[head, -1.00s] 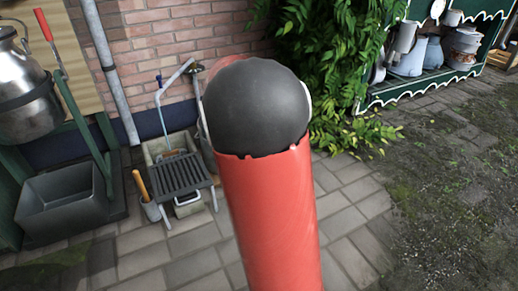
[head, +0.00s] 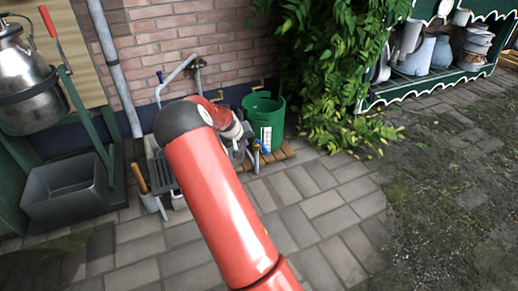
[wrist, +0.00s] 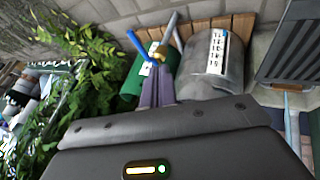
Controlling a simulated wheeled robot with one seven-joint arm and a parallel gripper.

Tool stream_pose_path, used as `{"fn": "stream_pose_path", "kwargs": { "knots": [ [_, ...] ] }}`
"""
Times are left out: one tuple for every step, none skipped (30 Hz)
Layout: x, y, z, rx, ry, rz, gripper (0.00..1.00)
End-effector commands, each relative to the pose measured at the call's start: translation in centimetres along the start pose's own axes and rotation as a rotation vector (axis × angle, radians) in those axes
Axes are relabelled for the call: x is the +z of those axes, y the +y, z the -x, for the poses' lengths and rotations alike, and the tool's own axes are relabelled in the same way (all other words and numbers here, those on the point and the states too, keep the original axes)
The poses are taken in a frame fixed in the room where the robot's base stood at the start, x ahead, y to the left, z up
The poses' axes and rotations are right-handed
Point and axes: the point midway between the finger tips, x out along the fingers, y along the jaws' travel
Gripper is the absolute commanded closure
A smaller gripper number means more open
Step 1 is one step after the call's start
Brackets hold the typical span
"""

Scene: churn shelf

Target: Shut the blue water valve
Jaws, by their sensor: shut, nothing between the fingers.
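A blue lever (wrist: 139,46) sticks out beside a brass fitting (wrist: 155,49) and a grey bar in the wrist view. A small blue part (head: 263,147) shows by my gripper in the head view. Another small blue handle (head: 160,76) sits on the bent pipe at the wall; I cannot tell which is the task's valve. My gripper (wrist: 163,76) is shut and empty, its fingertips close to the brass fitting. I cannot tell whether they touch it. In the head view my arm hides part of this area.
A green bucket (head: 264,110) stands on wooden slats by the wall. A grey container (wrist: 212,55) is beside it in the wrist view. Leaves (head: 330,70) hang at the right. A grey trough (head: 70,192) and metal churn (head: 25,85) are at the left. Open paving (head: 330,215) lies in front.

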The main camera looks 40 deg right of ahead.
Motion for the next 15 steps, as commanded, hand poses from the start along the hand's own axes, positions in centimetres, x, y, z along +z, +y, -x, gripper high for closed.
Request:
{"fn": "stream_pose_path", "kwargs": {
  "knots": [
    [0.0, 0.0, 0.0, 0.0, 0.0, 0.0, 1.0],
    [0.0, 0.0, 0.0, 0.0, 0.0, 0.0, 1.0],
    [0.0, 0.0, 0.0, 0.0, -0.001, 0.0, 1.0],
    [0.0, 0.0, -0.1, 0.0, -0.001, 0.0, 1.0],
    [0.1, 0.0, -0.3, 0.0, -0.001, 0.0, 1.0],
    [0.1, 0.0, -0.5, 0.0, -0.002, 0.0, 1.0],
    [0.1, 0.0, -0.8, 0.0, -0.002, 0.0, 1.0],
    [0.1, 0.0, -1.2, 0.001, -0.002, 0.0, 1.0],
    [0.1, 0.0, -1.7, 0.001, -0.001, 0.0, 1.0],
    [0.1, 0.0, -2.2, 0.001, -0.002, 0.0, 1.0],
    [0.2, 0.0, -2.8, 0.001, -0.003, -0.001, 1.0],
    [0.1, 0.0, -3.6, 0.001, -0.002, -0.002, 1.0],
    [0.2, 0.0, -4.3, 0.001, -0.003, -0.002, 1.0],
    [0.2, 0.0, -4.9, 0.001, -0.003, -0.001, 1.0],
    [0.2, 0.0, -5.9, 0.001, -0.004, 0.0, 1.0]
  ]
}}
